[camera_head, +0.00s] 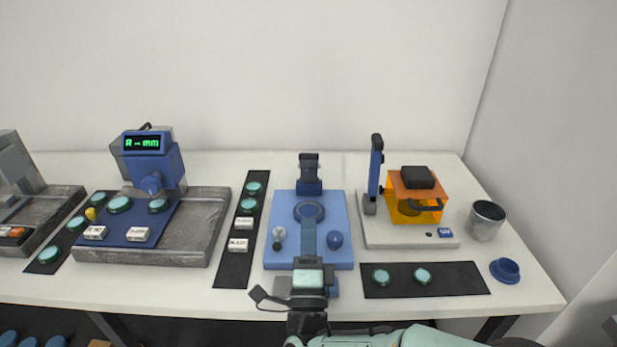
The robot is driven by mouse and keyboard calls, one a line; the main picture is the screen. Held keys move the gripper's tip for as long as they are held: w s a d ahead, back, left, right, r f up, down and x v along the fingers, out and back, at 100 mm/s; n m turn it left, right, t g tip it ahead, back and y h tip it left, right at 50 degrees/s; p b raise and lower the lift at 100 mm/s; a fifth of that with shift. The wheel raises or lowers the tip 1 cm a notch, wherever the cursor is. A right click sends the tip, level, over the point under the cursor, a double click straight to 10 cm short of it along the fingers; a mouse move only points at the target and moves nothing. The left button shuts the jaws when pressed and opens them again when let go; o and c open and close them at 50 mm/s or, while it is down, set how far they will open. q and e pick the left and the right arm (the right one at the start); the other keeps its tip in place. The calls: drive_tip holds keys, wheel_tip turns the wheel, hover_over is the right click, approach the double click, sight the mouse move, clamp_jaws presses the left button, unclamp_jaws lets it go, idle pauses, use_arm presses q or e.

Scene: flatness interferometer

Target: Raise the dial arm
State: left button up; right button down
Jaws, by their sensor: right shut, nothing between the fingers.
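A light blue gauge stand (341,225) stands on the table in the middle of the head view. A round dark blue dial (309,211) sits on it, and a blue arm (308,240) runs from the dial towards the front edge. The arm looks lowered, lying flat along the base. My right gripper (308,268) is at the front of the stand, over or against the arm's near end; it is shut and empty. It hides that near end, and I cannot tell whether they touch. My left gripper is not in view.
A blue knob (335,240) and a grey knob (279,233) flank the arm. A dark strip with discs (236,262) lies left, another strip (450,279) front right. An orange-covered device (405,212), metal cup (487,222) and blue cap (505,270) are right. A readout gauge (152,155) stands left.

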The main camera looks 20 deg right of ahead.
sight(309, 157)
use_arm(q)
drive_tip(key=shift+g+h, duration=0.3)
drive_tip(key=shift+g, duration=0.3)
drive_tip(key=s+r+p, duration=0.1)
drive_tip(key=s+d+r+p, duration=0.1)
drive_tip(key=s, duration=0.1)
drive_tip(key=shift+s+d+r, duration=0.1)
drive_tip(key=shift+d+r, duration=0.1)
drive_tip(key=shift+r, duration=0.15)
use_arm(e)
drive_tip(key=x, duration=1.3)
drive_tip(key=shift+r, duration=0.1)
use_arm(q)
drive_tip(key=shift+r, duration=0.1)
use_arm(e)
drive_tip(key=shift+r, duration=0.1)
